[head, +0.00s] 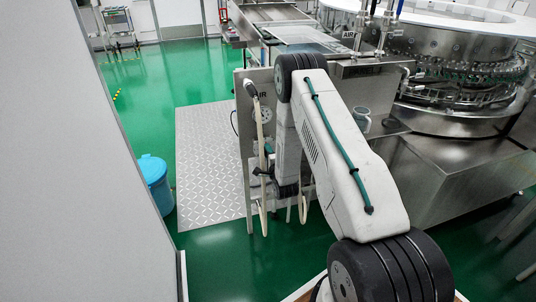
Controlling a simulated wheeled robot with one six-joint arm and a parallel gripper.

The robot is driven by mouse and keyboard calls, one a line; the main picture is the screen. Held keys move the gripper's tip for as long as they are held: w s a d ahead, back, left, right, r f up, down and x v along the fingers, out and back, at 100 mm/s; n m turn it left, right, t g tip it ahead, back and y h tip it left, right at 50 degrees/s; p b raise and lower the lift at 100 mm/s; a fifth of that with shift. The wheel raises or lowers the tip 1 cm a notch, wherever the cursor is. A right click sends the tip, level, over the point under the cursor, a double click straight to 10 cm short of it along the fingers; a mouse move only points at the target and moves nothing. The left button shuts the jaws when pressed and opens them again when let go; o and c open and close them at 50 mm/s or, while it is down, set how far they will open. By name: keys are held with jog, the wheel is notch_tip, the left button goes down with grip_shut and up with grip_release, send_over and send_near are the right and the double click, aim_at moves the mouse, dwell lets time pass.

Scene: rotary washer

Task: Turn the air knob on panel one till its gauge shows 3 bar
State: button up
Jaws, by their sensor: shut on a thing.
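Panel one (243,92) is the steel panel facing me at the middle, marked AIR. Its round pale gauge (262,115) is on the panel's left part. The needle is too small to read. My arm reaches up from the bottom right and bends down in front of the panel. My gripper (263,172) is a small dark shape at the panel's lower left, below the gauge. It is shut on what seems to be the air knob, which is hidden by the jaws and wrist.
Pale hoses (262,215) hang down the panel's left side, close to my wrist. The rotary washer (455,60) stands at the back right. A blue bin (155,180) stands at left, beside a metal floor plate (207,160). A grey wall (70,170) fills the left foreground.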

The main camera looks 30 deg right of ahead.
jog(key=o, duration=1)
jog(key=v, duration=0.7)
jog(key=shift+s, duration=0.4)
jog(key=shift+a, duration=0.15)
